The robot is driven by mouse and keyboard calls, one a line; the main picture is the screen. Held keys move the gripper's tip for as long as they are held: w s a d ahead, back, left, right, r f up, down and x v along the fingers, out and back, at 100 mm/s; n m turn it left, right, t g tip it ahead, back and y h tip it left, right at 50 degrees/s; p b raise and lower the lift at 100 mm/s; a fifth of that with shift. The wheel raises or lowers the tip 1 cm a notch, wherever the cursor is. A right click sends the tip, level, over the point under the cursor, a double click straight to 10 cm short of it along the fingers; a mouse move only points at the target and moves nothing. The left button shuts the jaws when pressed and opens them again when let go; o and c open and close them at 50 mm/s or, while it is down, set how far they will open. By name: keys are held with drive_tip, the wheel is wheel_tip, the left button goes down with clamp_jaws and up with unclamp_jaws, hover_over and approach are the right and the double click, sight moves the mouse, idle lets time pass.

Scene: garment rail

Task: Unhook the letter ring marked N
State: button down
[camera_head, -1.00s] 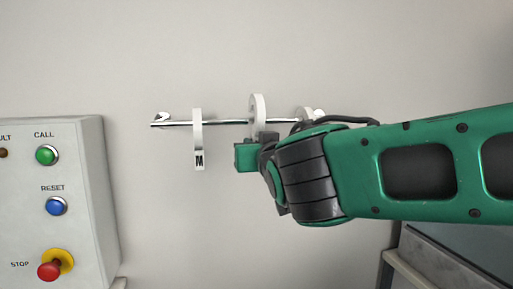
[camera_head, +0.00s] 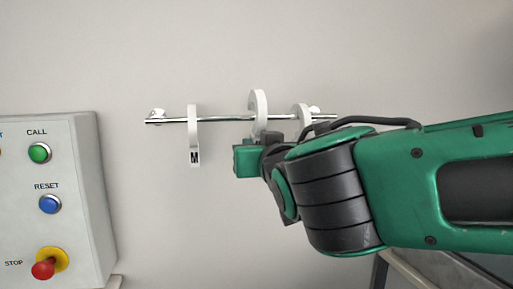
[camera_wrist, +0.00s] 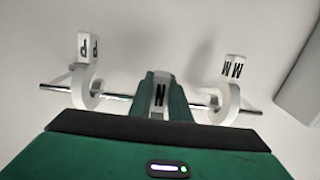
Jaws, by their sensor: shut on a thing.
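The white ring marked N (camera_head: 259,103) is the middle one of three on the rail in the head view. Its N tag (camera_wrist: 159,96) shows upright between the fingers in the wrist view. My gripper (camera_head: 249,158) is shut on this tag end from below; its fingers also show in the wrist view (camera_wrist: 161,90). The ring's upper part stands higher above the rail than the M ring does. The rail (camera_head: 228,121) still crosses at the ring's lower part; I cannot tell whether it is inside the ring's opening. My gripper hides the ring's lower end.
The M ring (camera_head: 194,130) hangs on the rail to the left. The P ring (camera_head: 302,112) is close on the right, partly hidden by my arm; its P tag shows in the wrist view (camera_wrist: 89,46). A button box (camera_head: 75,190) stands at far left.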

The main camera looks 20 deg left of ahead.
drive_tip(key=shift+s, duration=0.1)
idle(0.3)
drive_tip(key=v, duration=4.2)
drive_tip(key=shift+a, duration=0.15)
idle(0.9)
drive_tip(key=shift+f, duration=0.1)
